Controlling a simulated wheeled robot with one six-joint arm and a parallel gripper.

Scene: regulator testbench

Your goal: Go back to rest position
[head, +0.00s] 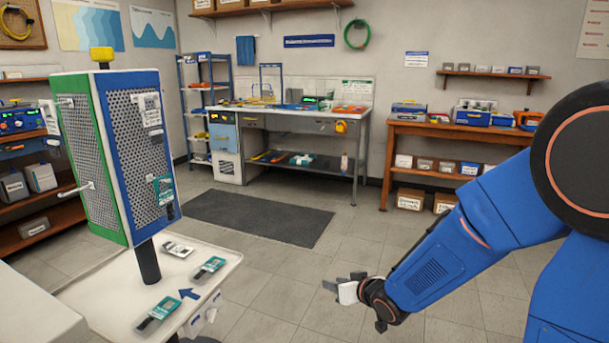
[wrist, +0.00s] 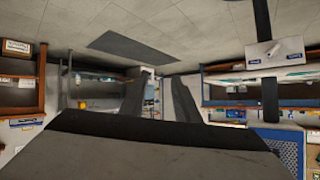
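My gripper (head: 343,283) is held out over the open floor in the head view, at the end of my blue arm, clear of the furniture. In the wrist view, its two dark fingers (wrist: 158,85) stand apart with background showing between them. It is open and I see nothing held. The wrist picture appears upside down, with the floor at the top.
A blue and green perforated panel stand (head: 133,135) rises from a white cart top (head: 105,295) at left, with several packaged items on it. A workbench (head: 285,118) and wooden shelf table (head: 450,132) line the back wall. A dark mat (head: 258,218) lies on clear floor.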

